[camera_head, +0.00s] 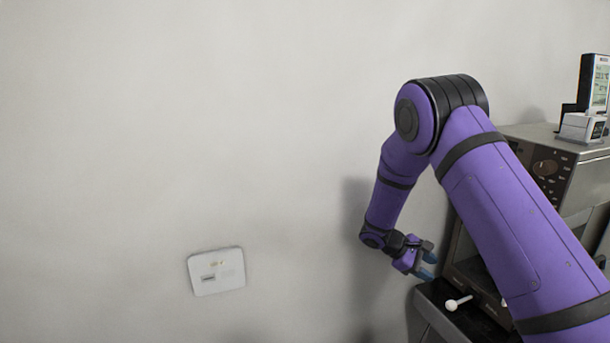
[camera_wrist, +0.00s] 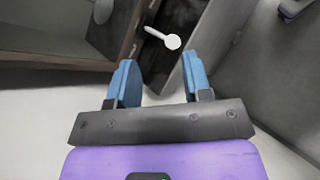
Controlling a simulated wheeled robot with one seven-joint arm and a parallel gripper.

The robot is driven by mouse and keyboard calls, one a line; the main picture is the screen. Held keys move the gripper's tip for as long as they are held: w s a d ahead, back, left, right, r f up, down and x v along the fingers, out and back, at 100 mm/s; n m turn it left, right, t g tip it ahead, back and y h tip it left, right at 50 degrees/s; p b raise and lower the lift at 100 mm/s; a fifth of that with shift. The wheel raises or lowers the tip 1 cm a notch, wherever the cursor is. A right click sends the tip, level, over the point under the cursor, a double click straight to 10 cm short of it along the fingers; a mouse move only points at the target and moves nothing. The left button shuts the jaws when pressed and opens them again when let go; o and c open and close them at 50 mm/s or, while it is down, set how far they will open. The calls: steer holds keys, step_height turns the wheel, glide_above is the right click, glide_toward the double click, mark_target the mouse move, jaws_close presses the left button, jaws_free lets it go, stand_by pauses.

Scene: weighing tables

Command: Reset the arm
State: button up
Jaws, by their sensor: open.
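My purple arm reaches across the right half of the head view. It bends at a high elbow and comes down to my gripper (camera_head: 428,262), close to the front of the equipment at the right. In the wrist view my gripper (camera_wrist: 160,85) shows two blue fingers spread apart with nothing between them. A small white round-headed object (camera_wrist: 172,41) lies on a dark surface beyond the fingertips. It also shows in the head view (camera_head: 458,302), just below and right of my gripper, apart from it.
An oven-like appliance (camera_head: 545,165) with a control panel stands at the right, partly hidden by my arm. A device with a display (camera_head: 597,85) sits on top. A white wall plate (camera_head: 216,271) is on the wall at lower left. The left side is clear.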

steer(key=s+r+m+t+y, duration=0.1)
steer(key=s+r+m+y, duration=0.1)
steer(key=s+r, duration=0.45)
steer(key=s+r+m+y, duration=0.2)
steer(key=s+r+y, duration=0.15)
steer(key=r, duration=0.65)
steer(key=s+r+m+t+y, duration=0.1)
steer(key=s+r+m, duration=0.1)
steer(key=s+r, duration=0.45)
steer(key=s+a+r+m+t+y, duration=0.1)
steer(key=s+a+r+t+y, duration=0.1)
steer(key=s+r, duration=0.3)
steer(key=s+a+r+m+t+y, duration=0.1)
steer(key=s+r+t, duration=0.3)
steer(key=s, duration=1)
steer(key=shift+s+a+r+m+y, duration=0.35)
steer(key=shift+m+y, duration=0.25)
steer(key=shift+y, duration=0.25)
steer(key=shift+w, duration=0.1)
